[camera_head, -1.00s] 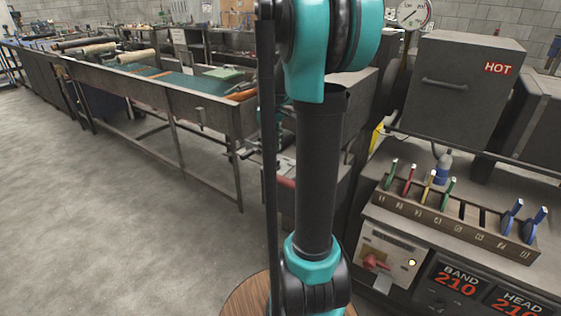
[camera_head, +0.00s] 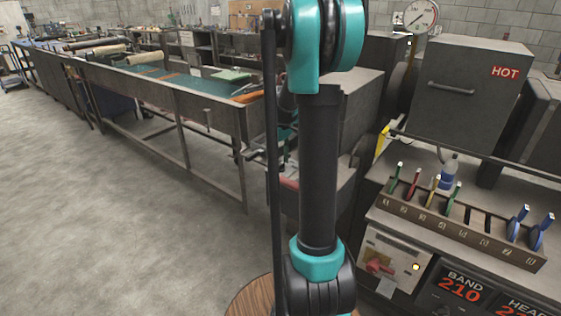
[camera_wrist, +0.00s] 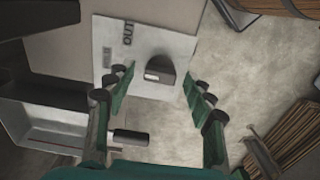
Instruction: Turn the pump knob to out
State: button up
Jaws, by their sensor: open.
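The pump knob (camera_wrist: 160,69) is a dark, rounded knob on a pale plate (camera_wrist: 172,42) in the wrist view. A light mark shows on its lower left side. The plate carries the word OUT, turned sideways, above and left of the knob. A second, fainter word lies further left and is too blurred to read surely. My gripper (camera_wrist: 159,73) is open, with one green finger on each side of the knob in the picture. I cannot tell how far the fingertips are from the knob or whether they touch. In the head view, I cannot make out the knob or gripper.
In the head view, a bench (camera_head: 462,236) with several coloured tools stands right, above a panel with a red knob (camera_head: 378,266). A dark box marked HOT (camera_head: 462,95) is behind. A long worktable (camera_head: 185,100) is left; the left floor is clear.

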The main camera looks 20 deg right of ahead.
jog(key=shift+c, duration=0.2)
jog(key=c, duration=1.1)
jog(key=shift+m, duration=0.4)
jog(key=m, duration=0.4)
jog(key=shift+m, duration=2.6)
jog(key=o, duration=1.1)
